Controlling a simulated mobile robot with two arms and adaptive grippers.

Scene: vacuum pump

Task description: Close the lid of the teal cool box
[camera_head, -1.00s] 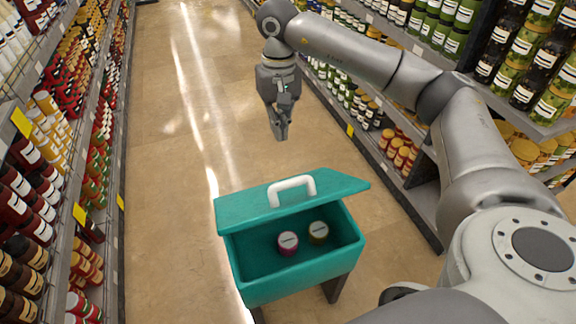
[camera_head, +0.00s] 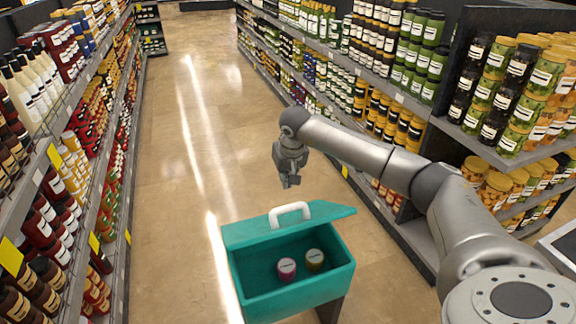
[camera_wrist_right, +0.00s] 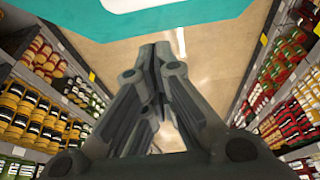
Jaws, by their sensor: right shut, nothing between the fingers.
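The teal cool box (camera_head: 295,296) stands in the aisle at the bottom middle of the head view. Its lid (camera_head: 262,231) is partly open, tilted up at the far side, with a white handle (camera_head: 290,213) on it. Two jars lie inside, one pink-lidded (camera_head: 287,268) and one brown-lidded (camera_head: 315,259). My right gripper (camera_head: 290,184) is shut and empty, behind and above the lid, apart from it. In the right wrist view the shut fingers (camera_wrist_right: 156,50) point toward the teal lid (camera_wrist_right: 200,12) at the top. My left gripper is out of view.
Stocked shelves line both sides of the aisle, with jars (camera_head: 495,95) on the right and bottles (camera_head: 28,95) on the left. The aisle floor (camera_head: 205,120) beyond the box is clear. My right arm passes close to the right shelves.

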